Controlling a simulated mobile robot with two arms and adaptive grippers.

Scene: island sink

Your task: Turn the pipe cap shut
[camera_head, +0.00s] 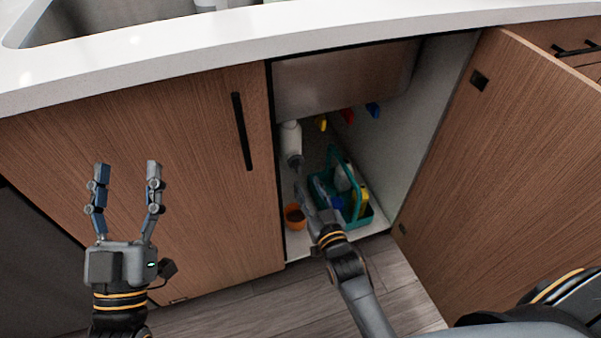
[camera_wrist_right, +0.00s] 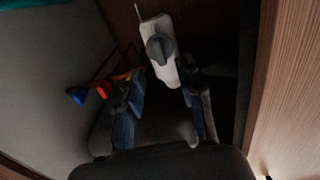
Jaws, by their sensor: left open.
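A white pipe (camera_head: 290,138) hangs inside the open cabinet under the sink; in the right wrist view, its white body (camera_wrist_right: 153,27) carries a grey cap with a handle (camera_wrist_right: 160,48). The cap (camera_head: 295,161) looks small and dark in the head view. My right gripper (camera_head: 303,188) reaches into the cabinet just below the cap. In the wrist view, the right gripper (camera_wrist_right: 162,84) has its fingers apart, with the cap beyond the gap between the fingertips; contact is not visible. My left gripper (camera_head: 125,170) is open and empty in front of the closed cabinet door.
A teal caddy (camera_head: 366,215) with bottles stands on the cabinet floor beside my right arm. An orange pot (camera_head: 294,216) is left of it. Yellow, red (camera_head: 347,115) and blue valve handles are at the back. The open door (camera_head: 490,135) bounds the right side.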

